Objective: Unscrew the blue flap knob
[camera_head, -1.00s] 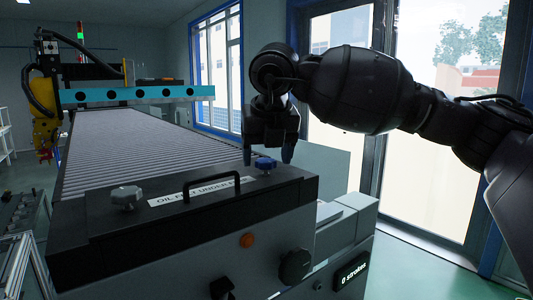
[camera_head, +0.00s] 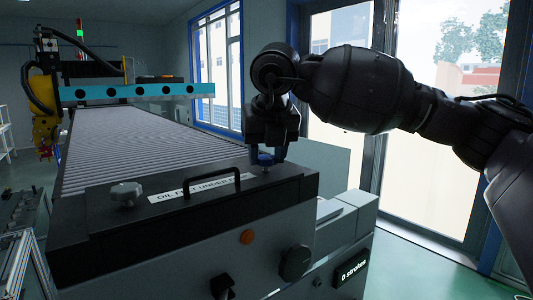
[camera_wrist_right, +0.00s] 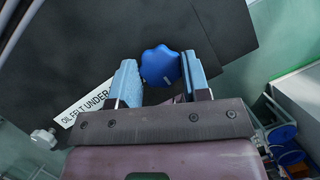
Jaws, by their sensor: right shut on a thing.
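The blue flap knob (camera_head: 265,159) is a lobed knob on the right part of the dark flap (camera_head: 85,222). My right gripper (camera_head: 266,155) points down over it and is shut on it, one finger on each side. In the right wrist view, the blue knob (camera_wrist_right: 160,65) shows between the two light-blue fingers of my right gripper (camera_wrist_right: 162,75), near their tips. The knob's stem is hidden in that view. My left gripper is not in view.
A grey knob (camera_head: 126,194) stands on the flap's left part. A black handle (camera_head: 213,181) and a white label (camera_head: 180,191) lie between the knobs.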

